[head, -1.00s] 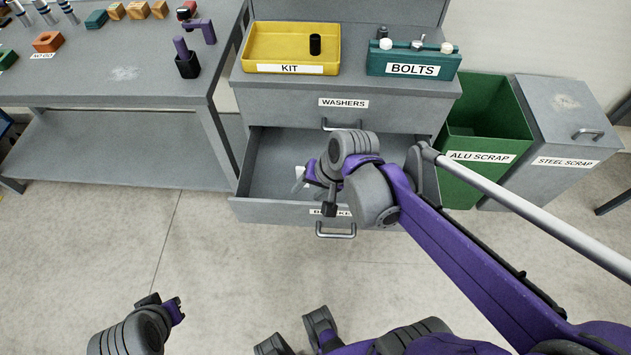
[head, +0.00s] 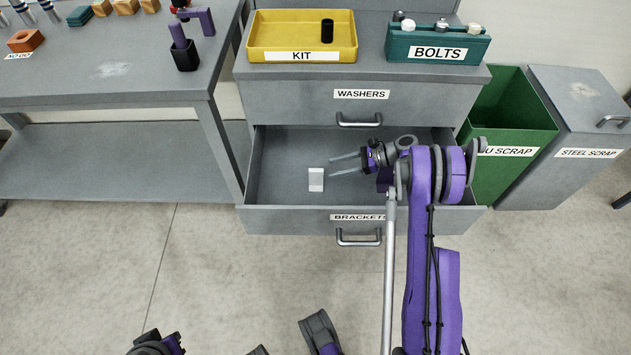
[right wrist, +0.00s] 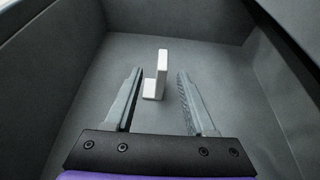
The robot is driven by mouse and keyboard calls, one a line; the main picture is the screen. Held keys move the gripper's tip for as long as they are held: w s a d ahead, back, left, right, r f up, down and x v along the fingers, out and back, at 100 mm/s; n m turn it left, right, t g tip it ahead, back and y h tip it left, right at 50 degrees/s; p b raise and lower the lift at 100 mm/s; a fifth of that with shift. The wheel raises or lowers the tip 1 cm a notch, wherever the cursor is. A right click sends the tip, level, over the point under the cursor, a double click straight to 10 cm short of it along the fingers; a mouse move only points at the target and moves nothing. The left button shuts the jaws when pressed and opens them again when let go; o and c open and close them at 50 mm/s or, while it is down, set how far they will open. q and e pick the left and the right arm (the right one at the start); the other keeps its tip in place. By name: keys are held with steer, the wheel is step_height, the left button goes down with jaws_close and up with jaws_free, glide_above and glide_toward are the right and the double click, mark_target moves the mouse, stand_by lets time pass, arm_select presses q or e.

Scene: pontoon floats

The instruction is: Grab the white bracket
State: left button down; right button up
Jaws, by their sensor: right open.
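The white bracket (head: 316,179) lies in the open lower drawer, near the middle of its floor. In the right wrist view the L-shaped bracket (right wrist: 159,77) stands ahead of the fingers, roughly between their lines and nearer the left one. My right gripper (head: 331,167) is open and empty, inside the drawer's opening, just right of the bracket with its fingers pointing left. It also shows in the right wrist view (right wrist: 160,90). My left gripper (head: 172,342) is only partly in view at the bottom edge; its fingers cannot be made out.
The open drawer's front (head: 290,218) is labelled BRACKETS. Its walls surround the right gripper. Above is the shut WASHERS drawer (head: 290,100). A yellow KIT tray (head: 258,53) and teal BOLTS holder (head: 432,43) stand on top. A green scrap bin (head: 530,120) stands at right.

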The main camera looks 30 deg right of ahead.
mark_target(317, 170)
steer(key=x, duration=0.7)
steer(key=shift+w+a+r+b, duration=0.1)
steer(key=shift+w+b, duration=0.2)
jaws_close()
